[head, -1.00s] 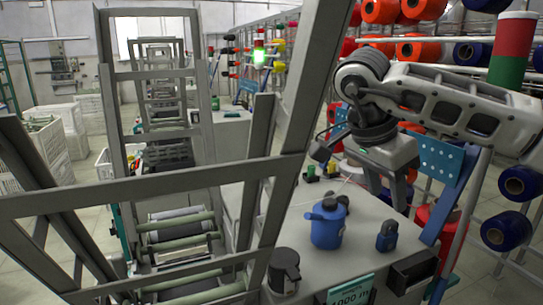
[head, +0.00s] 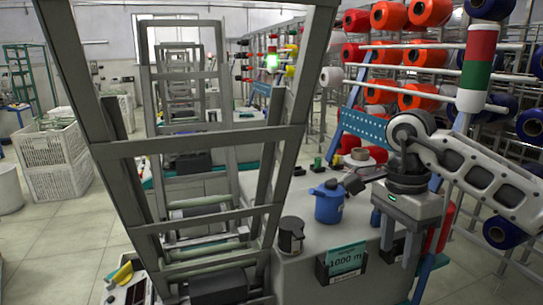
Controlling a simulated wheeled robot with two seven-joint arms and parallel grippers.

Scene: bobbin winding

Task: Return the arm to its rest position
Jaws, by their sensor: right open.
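My right arm (head: 475,170) comes in from the right, bent at a round joint. Its gripper (head: 398,240) points down at the right edge of the grey machine table (head: 262,192). Its two fingers are apart with nothing seen between them. A blue lidded canister (head: 328,203) stands upright to the left of the gripper, apart from it. A dark grey pot (head: 291,236) stands nearer the table's front edge. My left gripper is out of view.
A grey metal frame (head: 200,142) fills the left and middle foreground. A "1000 m" sign (head: 345,257) is on the table front. Racks of orange spools (head: 388,16) and a red, white and green post (head: 478,60) stand behind my right arm. White crates (head: 55,165) stand at left.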

